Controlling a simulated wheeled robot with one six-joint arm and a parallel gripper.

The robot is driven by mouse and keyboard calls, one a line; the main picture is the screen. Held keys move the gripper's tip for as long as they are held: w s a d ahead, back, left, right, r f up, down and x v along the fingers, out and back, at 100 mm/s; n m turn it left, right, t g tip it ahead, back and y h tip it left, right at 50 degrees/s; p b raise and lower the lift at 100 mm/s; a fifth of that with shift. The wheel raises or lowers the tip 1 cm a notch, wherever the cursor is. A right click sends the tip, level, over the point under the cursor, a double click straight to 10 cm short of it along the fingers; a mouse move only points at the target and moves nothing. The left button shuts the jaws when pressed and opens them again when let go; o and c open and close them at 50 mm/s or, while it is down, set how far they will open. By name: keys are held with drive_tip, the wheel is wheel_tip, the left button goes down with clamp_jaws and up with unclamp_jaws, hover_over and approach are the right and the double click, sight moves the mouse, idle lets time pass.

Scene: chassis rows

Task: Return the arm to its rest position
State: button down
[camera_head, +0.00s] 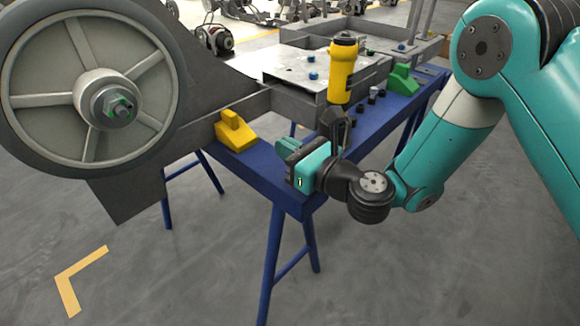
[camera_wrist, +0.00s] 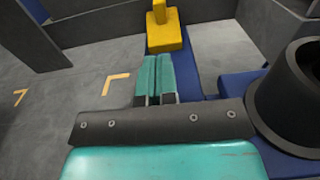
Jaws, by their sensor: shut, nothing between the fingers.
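My gripper (camera_head: 288,150) is teal and black and hangs over the near end of the blue bench (camera_head: 262,170). In the wrist view its two teal fingers (camera_wrist: 158,72) lie side by side, shut with nothing between them. My arm reaches in from the right in the head view, bent at the elbow. A yellow and black power tool (camera_head: 341,80) stands upright just behind the gripper, nose down. I cannot tell whether the tool is fixed to my wrist or stands apart. A dark round part (camera_wrist: 292,95) fills the right of the wrist view.
A large spoked wheel (camera_head: 58,112) on a grey chassis stands at left. A yellow block (camera_head: 236,133) and a green block (camera_head: 401,80) sit on the bench. Small dark pegs (camera_head: 360,110) line its edge. Open grey floor (camera_head: 180,275) lies in front.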

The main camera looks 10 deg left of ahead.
drive_tip(key=shift+s+d+b, duration=0.3)
drive_tip(key=shift+d+b, duration=0.05)
drive_tip(key=shift+d, duration=0.05)
drive_tip(key=shift+r, duration=0.2)
drive_tip(key=s+d+r+n+g+h, duration=0.15)
drive_tip(key=s+r+n+g, duration=0.3)
drive_tip(key=n, duration=0.55)
drive_tip(key=s+d+r+n+g, duration=0.2)
drive_tip(key=s+r+n+g, duration=0.25)
drive_tip(key=n, duration=0.55)
drive_tip(key=s+d+f+n+g+h, duration=0.1)
drive_tip(key=s+d+n+h, duration=0.5)
drive_tip(key=d, duration=0.4)
drive_tip(key=s+d+n+h, duration=0.4)
drive_tip(key=s+d+n, duration=0.25)
drive_tip(key=d, duration=0.35)
wheel_tip(320, 180, up, 34)
drive_tip(key=a+p, duration=0.1)
drive_tip(key=p, duration=3.3)
drive_tip(key=shift+f+m+y, duration=0.25)
drive_tip(key=shift+m+y, duration=0.1)
